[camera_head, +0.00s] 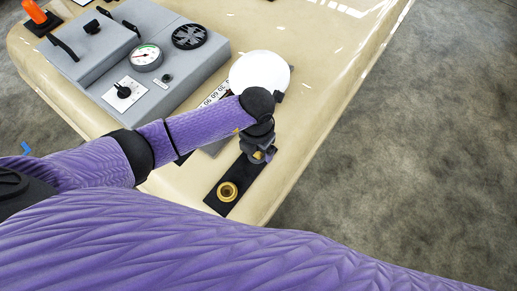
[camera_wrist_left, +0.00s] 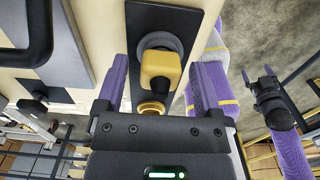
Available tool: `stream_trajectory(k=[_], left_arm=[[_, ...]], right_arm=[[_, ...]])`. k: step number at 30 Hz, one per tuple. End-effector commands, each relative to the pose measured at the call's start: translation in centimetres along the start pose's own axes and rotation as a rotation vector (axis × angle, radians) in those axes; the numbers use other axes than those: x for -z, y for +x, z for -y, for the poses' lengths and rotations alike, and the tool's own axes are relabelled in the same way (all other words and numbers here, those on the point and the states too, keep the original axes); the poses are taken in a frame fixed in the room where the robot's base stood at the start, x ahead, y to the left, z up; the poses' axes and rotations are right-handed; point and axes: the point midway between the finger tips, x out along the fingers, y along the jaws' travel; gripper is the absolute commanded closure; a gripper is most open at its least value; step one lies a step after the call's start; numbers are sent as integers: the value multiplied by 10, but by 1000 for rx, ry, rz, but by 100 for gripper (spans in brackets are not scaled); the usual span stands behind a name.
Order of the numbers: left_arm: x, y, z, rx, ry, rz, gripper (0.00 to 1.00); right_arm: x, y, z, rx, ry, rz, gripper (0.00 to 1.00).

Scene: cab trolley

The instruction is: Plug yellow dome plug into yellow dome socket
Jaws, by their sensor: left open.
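The yellow dome plug (camera_wrist_left: 160,70) stands in a grey round seat on a black plate, with a dark lower end. My left gripper (camera_wrist_left: 158,80) is open, with one purple finger on each side of the plug and gaps between. In the head view my left gripper (camera_head: 262,150) hides most of the plug. The yellow dome socket (camera_head: 228,192) is a brass-yellow ring at the near end of the black plate. It shows partly in the left wrist view (camera_wrist_left: 152,107), behind the gripper body.
A grey control box (camera_head: 145,70) with a gauge, knob and vent stands on the cream trolley top (camera_head: 330,100). A white disc (camera_head: 262,70) lies beyond my left gripper. An orange item (camera_head: 35,12) is at the far left corner. The trolley's right side is mostly clear.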

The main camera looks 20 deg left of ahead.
Motion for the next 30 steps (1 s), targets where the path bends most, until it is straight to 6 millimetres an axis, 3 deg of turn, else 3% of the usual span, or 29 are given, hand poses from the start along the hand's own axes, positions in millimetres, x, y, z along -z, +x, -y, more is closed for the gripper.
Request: stream_trajectory(k=[24,30], left_arm=[[0,0,0,1,0,-1,15],[0,0,0,1,0,-1,55]], right_arm=[[2,-2,9,14,6,-4,7],[2,-1,4,7,2,-3,7]])
